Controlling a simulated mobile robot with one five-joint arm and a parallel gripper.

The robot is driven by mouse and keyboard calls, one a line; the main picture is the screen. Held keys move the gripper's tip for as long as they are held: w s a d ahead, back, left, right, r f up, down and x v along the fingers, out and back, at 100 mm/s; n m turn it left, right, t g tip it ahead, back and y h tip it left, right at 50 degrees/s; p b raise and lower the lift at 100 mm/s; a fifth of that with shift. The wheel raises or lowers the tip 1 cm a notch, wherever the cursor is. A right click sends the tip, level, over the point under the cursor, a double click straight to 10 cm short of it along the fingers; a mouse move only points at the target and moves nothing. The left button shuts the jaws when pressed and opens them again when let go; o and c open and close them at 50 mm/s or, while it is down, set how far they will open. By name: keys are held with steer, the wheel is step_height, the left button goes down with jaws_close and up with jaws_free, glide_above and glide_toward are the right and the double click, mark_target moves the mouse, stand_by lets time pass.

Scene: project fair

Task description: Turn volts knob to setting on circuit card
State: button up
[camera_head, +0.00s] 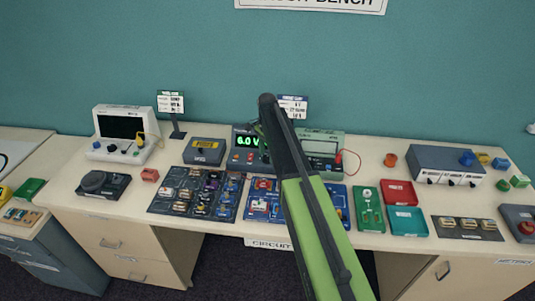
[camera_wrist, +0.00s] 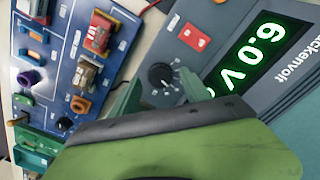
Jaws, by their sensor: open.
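The power supply (camera_head: 243,155) stands at the back middle of the bench, partly behind my arm. Its green display (camera_wrist: 258,52) reads 6.0 V in both views. In the wrist view the black round volts knob (camera_wrist: 160,76) sits on the grey panel, with a pale pointer mark. My gripper (camera_wrist: 161,88) is open, with one green finger on each side of the knob's lower part; I cannot tell whether they touch it. Two small printed cards on stands, one at left (camera_head: 170,103) and one behind my arm (camera_head: 294,104), are too small to read.
A blue circuit board (camera_wrist: 85,60) with several parts lies beside the supply. A red switch (camera_wrist: 195,36) is close to the knob. A green meter (camera_head: 322,147) stands right of the supply. A dark parts tray (camera_head: 160,205) lies at front left.

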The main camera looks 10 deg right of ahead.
step_height(320, 180, up, 16)
steer(key=p, duration=1.5)
steer(key=shift+r, duration=0.15)
steer(key=b, duration=0.5)
glide_above(268, 159)
step_height(268, 159, down, 5)
steer(key=s+f+n+b, duration=0.2)
steer(key=s+f+b, duration=0.1)
steer(key=s, duration=0.4)
steer(key=s+f+n+b, duration=0.2)
steer(key=s+f+b, duration=0.2)
steer(key=s, duration=0.3)
steer(key=s+f+n+b, duration=0.2)
steer(key=s+f+b, duration=0.2)
steer(key=s, duration=0.4)
steer(key=shift+f, duration=0.2)
steer(key=s+n, duration=0.2)
steer(key=s, duration=0.1)
steer(key=s+n, duration=0.2)
steer(key=shift+r, duration=0.25)
steer(key=shift+n, duration=0.7)
steer(key=shift+w+n, duration=0.15)
steer(key=shift+n, duration=0.45)
